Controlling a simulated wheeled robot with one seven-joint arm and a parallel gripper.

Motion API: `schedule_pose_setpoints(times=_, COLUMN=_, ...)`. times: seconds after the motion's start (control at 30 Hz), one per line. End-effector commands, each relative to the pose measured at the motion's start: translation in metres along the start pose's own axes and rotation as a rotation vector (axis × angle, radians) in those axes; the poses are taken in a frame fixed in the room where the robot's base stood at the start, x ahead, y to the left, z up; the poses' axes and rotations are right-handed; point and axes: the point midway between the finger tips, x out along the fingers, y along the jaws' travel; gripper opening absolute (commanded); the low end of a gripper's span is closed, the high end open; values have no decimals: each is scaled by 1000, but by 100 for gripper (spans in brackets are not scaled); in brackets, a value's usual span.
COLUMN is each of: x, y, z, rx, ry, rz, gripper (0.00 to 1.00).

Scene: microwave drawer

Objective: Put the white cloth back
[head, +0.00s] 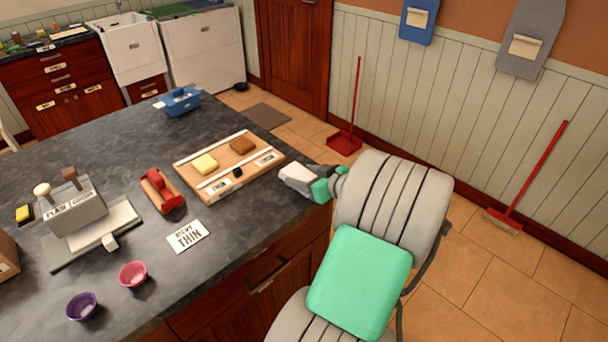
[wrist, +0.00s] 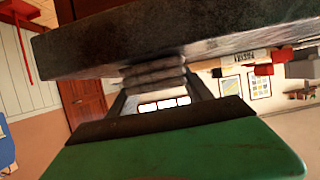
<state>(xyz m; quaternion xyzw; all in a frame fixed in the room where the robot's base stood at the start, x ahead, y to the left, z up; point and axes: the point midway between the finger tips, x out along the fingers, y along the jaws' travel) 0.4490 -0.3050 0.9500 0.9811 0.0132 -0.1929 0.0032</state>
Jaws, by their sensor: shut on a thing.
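My gripper (head: 318,187) is at the counter's right edge, just right of the wooden tray. It is shut on a folded, whitish cloth (head: 299,175). In the wrist view, the cloth shows as stacked greyish folds (wrist: 155,74) between the two dark fingers, partly hidden by the gripper body. The wooden tray (head: 215,189) holds a yellow folded piece (head: 205,163) and a brown one (head: 242,145), with white strips and labels along it. Whether the cloth touches the counter is unclear.
The dark counter (head: 115,165) also carries a red-and-wood object (head: 162,190), a THIN card (head: 188,236), a grey device (head: 75,210), a blue caddy (head: 180,101), a pink bowl (head: 133,273) and a purple bowl (head: 82,306).

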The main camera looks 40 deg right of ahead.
Motion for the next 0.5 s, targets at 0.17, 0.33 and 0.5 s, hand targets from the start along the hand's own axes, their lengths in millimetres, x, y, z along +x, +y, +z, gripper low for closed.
schedule_pose_setpoints(times=0.17, x=0, y=0, z=1, rx=1, ry=0, rz=0, gripper=64)
schedule_pose_setpoints(times=0.33, x=0, y=0, z=1, rx=1, ry=0, rz=0, gripper=78)
schedule_pose_setpoints(times=0.5, x=0, y=0, z=1, rx=1, ry=0, rz=0, gripper=80)
